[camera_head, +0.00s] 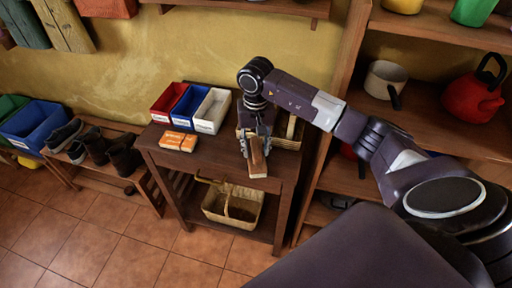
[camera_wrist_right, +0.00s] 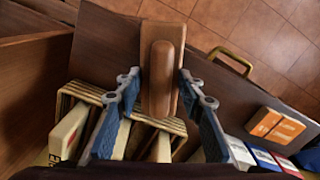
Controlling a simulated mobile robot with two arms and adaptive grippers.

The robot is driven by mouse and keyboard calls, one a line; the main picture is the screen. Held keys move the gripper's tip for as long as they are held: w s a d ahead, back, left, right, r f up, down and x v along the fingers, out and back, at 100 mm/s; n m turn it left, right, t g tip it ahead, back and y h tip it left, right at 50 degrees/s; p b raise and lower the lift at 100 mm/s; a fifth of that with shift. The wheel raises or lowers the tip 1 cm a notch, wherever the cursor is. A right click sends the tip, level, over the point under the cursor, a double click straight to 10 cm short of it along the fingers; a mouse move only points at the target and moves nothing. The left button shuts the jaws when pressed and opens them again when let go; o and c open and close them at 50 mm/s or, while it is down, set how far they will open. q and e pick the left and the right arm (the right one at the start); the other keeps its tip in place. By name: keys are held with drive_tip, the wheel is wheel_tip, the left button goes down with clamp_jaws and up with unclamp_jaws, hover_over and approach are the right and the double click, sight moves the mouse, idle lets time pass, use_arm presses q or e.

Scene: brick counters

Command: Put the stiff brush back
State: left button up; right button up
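The stiff brush (camera_head: 257,160) is a wooden block with a rounded brown grip and a paler body. In the right wrist view the brush (camera_wrist_right: 163,75) lies lengthwise between the two fingers. My right gripper (camera_head: 256,146) points down over the front right of the dark wooden table (camera_head: 205,157). A wicker basket (camera_wrist_right: 62,100) with several items stands behind the brush. My left gripper is not in view.
Red (camera_head: 167,101), blue (camera_head: 190,104) and white (camera_head: 212,109) bins stand at the table's back left, with orange-and-white boxes (camera_head: 178,140) before them. A handled basket (camera_head: 232,206) sits on the lower shelf. Shelves (camera_head: 430,125) rise on the right; a shoe bench (camera_head: 95,172) stands left.

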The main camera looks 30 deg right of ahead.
sight(256, 147)
drive_tip(key=shift+r, duration=0.1)
drive_tip(key=shift+r, duration=0.25)
wheel_tip(256, 147, up, 12)
drive_tip(key=b, duration=0.2)
drive_tip(key=shift+f, duration=0.2)
